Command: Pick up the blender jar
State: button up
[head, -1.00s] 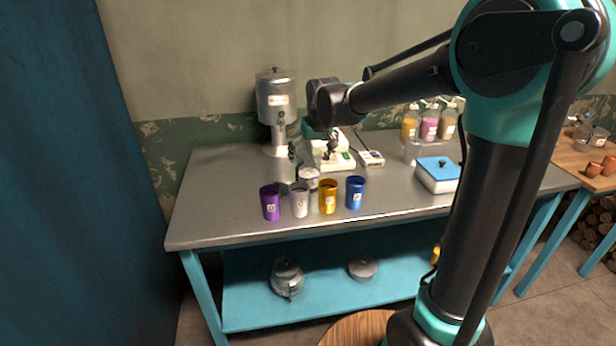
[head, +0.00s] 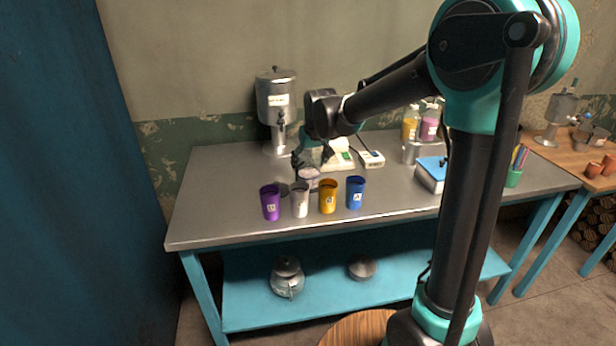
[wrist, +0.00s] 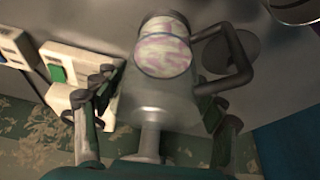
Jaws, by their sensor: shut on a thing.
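The blender jar (wrist: 150,88) is a clear, tapered vessel with a dark handle on its right side in the wrist view. A pale pink-and-white mass shows at its far end. My gripper (wrist: 155,108) has one finger on each side of the jar and is shut on it. In the head view the jar (head: 309,178) shows partly, just behind the row of cups, with my gripper (head: 303,165) at it. My wrist hides some of both. I cannot tell whether the jar touches the table.
Purple (head: 270,203), silver (head: 299,202), gold (head: 327,198) and blue (head: 355,194) cups stand close in front. A metal dispenser (head: 275,100) stands behind. A white device with a green panel (head: 338,152) is near on the right. The table's left front (head: 215,225) is clear.

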jog(key=c, duration=0.7)
jog(key=shift+r, duration=0.15)
